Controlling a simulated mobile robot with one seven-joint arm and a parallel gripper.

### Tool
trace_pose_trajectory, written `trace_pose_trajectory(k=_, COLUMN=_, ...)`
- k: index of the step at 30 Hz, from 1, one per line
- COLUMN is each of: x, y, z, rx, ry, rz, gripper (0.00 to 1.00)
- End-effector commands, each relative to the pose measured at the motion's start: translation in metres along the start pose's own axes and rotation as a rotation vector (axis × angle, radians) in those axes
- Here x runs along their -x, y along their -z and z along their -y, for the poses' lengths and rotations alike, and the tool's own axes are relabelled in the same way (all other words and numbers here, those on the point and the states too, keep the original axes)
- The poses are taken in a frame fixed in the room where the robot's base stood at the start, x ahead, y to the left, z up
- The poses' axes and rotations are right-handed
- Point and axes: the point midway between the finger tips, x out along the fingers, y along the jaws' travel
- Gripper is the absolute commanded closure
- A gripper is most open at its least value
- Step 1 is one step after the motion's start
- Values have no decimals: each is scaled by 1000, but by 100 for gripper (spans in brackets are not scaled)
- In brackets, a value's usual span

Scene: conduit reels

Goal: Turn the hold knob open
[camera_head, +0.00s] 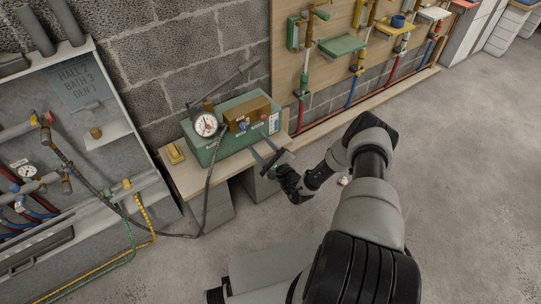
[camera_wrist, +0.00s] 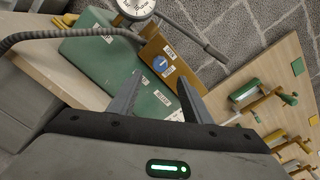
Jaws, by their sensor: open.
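The green test pump (camera_head: 208,148) stands on a small bench, with a brown block (camera_head: 262,108) on top. A round blue knob (camera_wrist: 161,64) sits on the block's face; it is small in the head view (camera_head: 243,125). My gripper (camera_head: 266,151) is open and empty in front of the pump's right end. In the wrist view, my gripper's fingers (camera_wrist: 158,80) point toward the block, with the blue knob just beyond the gap between their tips, apparently not touched.
A pressure gauge (camera_head: 206,124) and a long pump lever (camera_head: 230,83) rise from the pump. A dark hose (camera_head: 207,187) hangs in front of the bench (camera_head: 185,177). A pipe cabinet (camera_head: 108,55) is at left, a pipework board (camera_head: 283,65) at right. Open floor lies right.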

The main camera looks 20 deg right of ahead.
Motion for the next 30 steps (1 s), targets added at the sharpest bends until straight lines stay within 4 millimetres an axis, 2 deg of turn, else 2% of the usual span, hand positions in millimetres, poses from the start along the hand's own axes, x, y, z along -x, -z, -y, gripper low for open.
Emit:
trace_pose_trajectory(k=1, x=14, y=0, z=1, rx=-2, ry=-1, rz=-3, gripper=55)
trace_pose_trajectory(k=6, x=51, y=0, z=1, rx=-1, ry=-1, rz=-3, gripper=55)
trace_pose_trajectory(k=12, x=77, y=0, z=0, rx=0, ry=0, rz=-1, gripper=55)
trace_pose_trajectory(k=18, x=84, y=0, z=-1, rx=1, ry=-1, rz=1, gripper=55)
trace_pose_trajectory(k=30, x=84, y=0, z=0, rx=1, ry=-1, rz=0, gripper=55)
